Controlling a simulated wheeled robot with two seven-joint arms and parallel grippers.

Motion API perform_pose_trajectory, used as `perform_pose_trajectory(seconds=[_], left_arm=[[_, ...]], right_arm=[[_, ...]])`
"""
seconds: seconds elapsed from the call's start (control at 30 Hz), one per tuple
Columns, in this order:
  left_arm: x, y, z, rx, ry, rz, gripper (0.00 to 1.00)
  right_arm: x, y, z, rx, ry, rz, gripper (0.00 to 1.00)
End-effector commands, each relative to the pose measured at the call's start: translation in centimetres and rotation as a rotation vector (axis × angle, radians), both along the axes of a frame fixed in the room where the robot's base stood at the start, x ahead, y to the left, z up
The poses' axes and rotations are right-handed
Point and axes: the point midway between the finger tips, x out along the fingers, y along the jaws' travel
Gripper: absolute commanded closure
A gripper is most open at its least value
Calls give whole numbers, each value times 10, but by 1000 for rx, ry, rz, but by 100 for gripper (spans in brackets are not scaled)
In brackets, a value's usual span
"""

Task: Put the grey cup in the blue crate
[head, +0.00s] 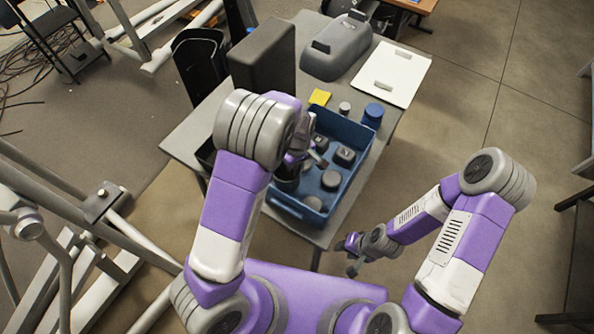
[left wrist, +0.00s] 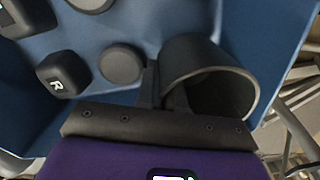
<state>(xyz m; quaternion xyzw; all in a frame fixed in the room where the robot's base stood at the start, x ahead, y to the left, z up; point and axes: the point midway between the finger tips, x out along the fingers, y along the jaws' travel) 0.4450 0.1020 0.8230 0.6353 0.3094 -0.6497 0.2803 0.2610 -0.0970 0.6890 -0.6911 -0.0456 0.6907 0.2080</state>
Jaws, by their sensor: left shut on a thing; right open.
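The blue crate (head: 341,122) stands on the grey table, in front of me. My left gripper (head: 292,164) reaches down into it at its left side. It is shut on the wall of the dark grey cup (head: 287,182). In the left wrist view the cup (left wrist: 200,57) lies tilted, mouth towards the camera, beside the left gripper's fingers (left wrist: 163,90). It is within the crate's walls, close to one side; I cannot tell whether it touches the floor. My right gripper (head: 352,254) is open and empty, off the table's near right edge.
The crate also holds black blocks (head: 345,156) and dark round pieces (head: 330,180). Behind it are a yellow pad (head: 319,97), a small grey cylinder (head: 344,108) and a blue jar (head: 373,115). A white board (head: 392,72) and grey housing (head: 337,48) lie further back.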

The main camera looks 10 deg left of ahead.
Motion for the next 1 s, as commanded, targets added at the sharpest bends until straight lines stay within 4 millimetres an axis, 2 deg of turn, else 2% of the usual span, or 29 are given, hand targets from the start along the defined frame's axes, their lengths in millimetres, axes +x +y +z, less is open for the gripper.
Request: perform_pose_trajectory(seconds=[0.03, 0.13, 0.5, 0.53, 0.7, 1.0], left_arm=[[-1, 1, -11, 2, 4, 1, 100], [-1, 0, -23, 1, 2, 0, 100], [0, 0, -26, 1, 1, 0, 100], [0, 0, -26, 0, 0, 0, 90], [0, 0, -25, 0, 0, 0, 66], [0, 0, -23, 0, 0, 0, 66]], right_arm=[[0, 0, -4, 0, 0, 0, 57], [0, 0, -7, 0, 0, 0, 57], [0, 0, -8, 0, 0, 0, 57], [0, 0, -8, 0, 0, 0, 57], [0, 0, -8, 0, 0, 0, 57], [0, 0, -6, 0, 0, 0, 57]])
